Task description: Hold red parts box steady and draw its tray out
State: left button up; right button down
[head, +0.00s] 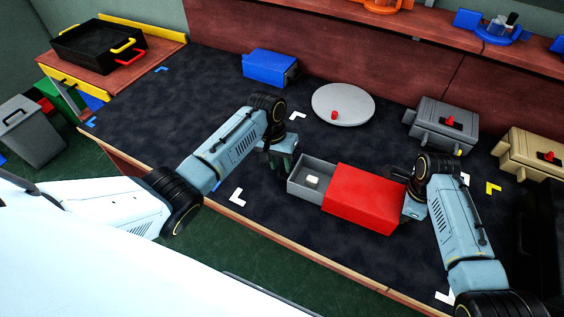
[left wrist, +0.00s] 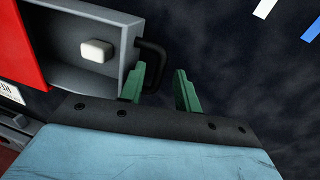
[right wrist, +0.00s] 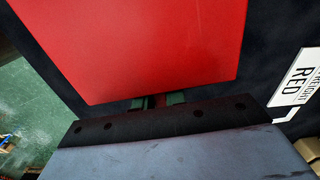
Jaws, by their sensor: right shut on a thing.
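The red parts box (head: 364,196) lies on the dark table mat, and it fills the upper part of the right wrist view (right wrist: 140,45). Its grey tray (head: 299,187) sticks out of the left end, with a small white block (head: 312,182) inside. In the left wrist view the tray's dark handle (left wrist: 152,58) is beside the tip of one finger.
A blue box (head: 270,68), a round pale plate (head: 343,104) with a red piece, a grey box (head: 440,124) and a tan box (head: 530,155) stand farther back. A black crate (head: 97,47) is at the far left. The mat left of the tray is mostly clear.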

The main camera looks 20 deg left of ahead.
pick_arm(q)
notch_tip(320, 180, up, 12)
jog(key=a, duration=0.2)
dwell(0.5)
jog(key=shift+f, duration=0.1)
pick_arm(e)
jog(key=c, duration=1.4)
grip_release()
jog(key=shift+o, duration=0.2)
